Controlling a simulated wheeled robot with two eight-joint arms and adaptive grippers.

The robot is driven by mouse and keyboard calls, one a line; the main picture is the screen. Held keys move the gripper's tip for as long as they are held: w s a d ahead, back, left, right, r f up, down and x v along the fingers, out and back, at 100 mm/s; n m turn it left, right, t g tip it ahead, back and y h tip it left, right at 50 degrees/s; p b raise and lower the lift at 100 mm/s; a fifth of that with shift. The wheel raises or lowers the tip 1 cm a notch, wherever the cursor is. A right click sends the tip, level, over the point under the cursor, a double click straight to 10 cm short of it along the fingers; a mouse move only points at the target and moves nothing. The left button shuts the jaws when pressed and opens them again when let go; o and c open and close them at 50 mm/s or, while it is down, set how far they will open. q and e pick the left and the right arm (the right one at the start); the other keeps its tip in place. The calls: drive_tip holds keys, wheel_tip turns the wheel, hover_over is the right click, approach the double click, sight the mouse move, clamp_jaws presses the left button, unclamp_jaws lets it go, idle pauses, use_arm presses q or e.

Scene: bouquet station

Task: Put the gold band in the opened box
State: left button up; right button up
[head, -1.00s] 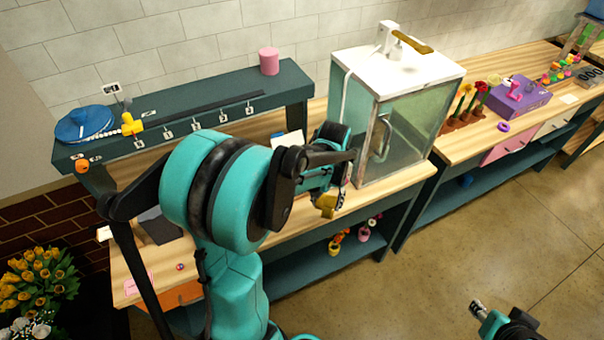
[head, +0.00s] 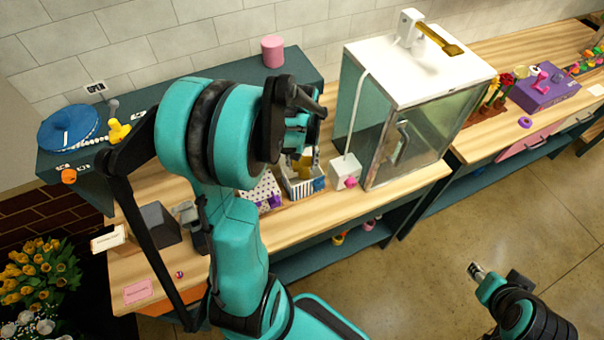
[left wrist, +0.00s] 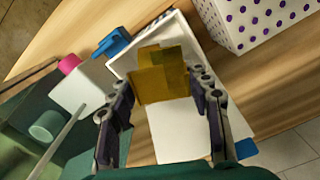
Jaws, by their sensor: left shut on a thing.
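The gold band (left wrist: 162,78) is a bent, shiny gold piece between the fingers of my left gripper (left wrist: 158,92), which is shut on it. In the left wrist view it is in front of the white inside of an opened box (left wrist: 172,140). In the head view this blue-and-white striped box (head: 305,184) stands on the wooden bench, with gold (head: 309,160) showing just above it. Whether the band touches the box, I cannot tell. My right gripper (head: 477,271) is low at the right, away from the bench; its fingers are too small to read.
A white box with purple dots (left wrist: 262,22) stands beside the opened box. A small white block with a pink knob (head: 345,172) and a glass cabinet (head: 405,130) are on its right. The bench front is partly clear.

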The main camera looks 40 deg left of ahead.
sight(302, 172)
use_arm(q)
wheel_tip(302, 172, down, 5)
drive_tip(key=shift+b, duration=0.5)
drive_tip(key=shift+f, duration=0.1)
drive_tip(key=shift+d, duration=0.1)
drive_tip(key=shift+s+f, duration=0.1)
drive_tip(key=shift+f, duration=0.1)
drive_tip(key=o, duration=0.9)
drive_tip(key=shift+r, duration=0.1)
